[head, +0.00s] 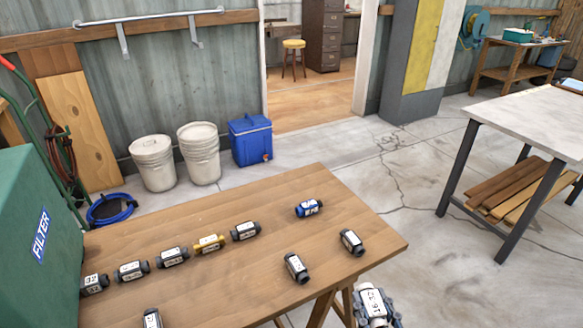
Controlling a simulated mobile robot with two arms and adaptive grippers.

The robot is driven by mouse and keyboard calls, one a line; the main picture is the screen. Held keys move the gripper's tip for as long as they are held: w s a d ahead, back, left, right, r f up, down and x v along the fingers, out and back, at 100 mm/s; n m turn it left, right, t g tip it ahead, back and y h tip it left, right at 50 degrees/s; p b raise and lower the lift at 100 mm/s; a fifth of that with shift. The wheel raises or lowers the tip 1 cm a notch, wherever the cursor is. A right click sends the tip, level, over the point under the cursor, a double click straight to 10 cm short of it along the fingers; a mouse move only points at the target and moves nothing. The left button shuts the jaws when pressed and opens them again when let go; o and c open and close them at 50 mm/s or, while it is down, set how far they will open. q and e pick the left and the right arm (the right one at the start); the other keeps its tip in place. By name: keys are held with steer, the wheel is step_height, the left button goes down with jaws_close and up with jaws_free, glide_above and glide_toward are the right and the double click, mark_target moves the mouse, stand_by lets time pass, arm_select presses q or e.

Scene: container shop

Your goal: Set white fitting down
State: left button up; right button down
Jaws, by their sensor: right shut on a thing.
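The white fitting (373,302), with a dark-lettered label, is at the bottom edge, just beyond the right front corner of the wooden table (225,290). My right gripper (378,312) is shut on it, and the lower part of the gripper is cut off by the frame. The held fitting is apart from the two grey fittings (351,242) (296,267) on the table's right part. My left gripper is not in view.
A row of dark fittings (172,257) with a yellow one (209,244) lies across the table. A blue fitting (309,208) lies near the far edge. A green filter box (40,225) stands at left. Bare wood shows between the fittings. A grey-topped table (540,120) stands right.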

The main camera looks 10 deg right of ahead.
mark_target(367, 283)
steer(key=shift+w+f, duration=0.15)
steer(key=shift+w, duration=0.15)
steer(key=w+y, duration=0.1)
steer(key=w+d+f+n+y, duration=0.1)
steer(key=w, duration=0.1)
steer(key=w+n+y, duration=0.1)
steer(key=w, duration=0.1)
steer(key=shift+d+f, duration=0.15)
steer(key=w+y, duration=0.1)
steer(key=w+d+r+n, duration=0.1)
steer(key=w+d+n+g+y, duration=0.1)
steer(key=w, duration=0.1)
steer(key=shift+w+d+r+y, duration=0.1)
steer(key=shift+d+r+y, duration=0.1)
steer(key=shift+r+y, duration=0.15)
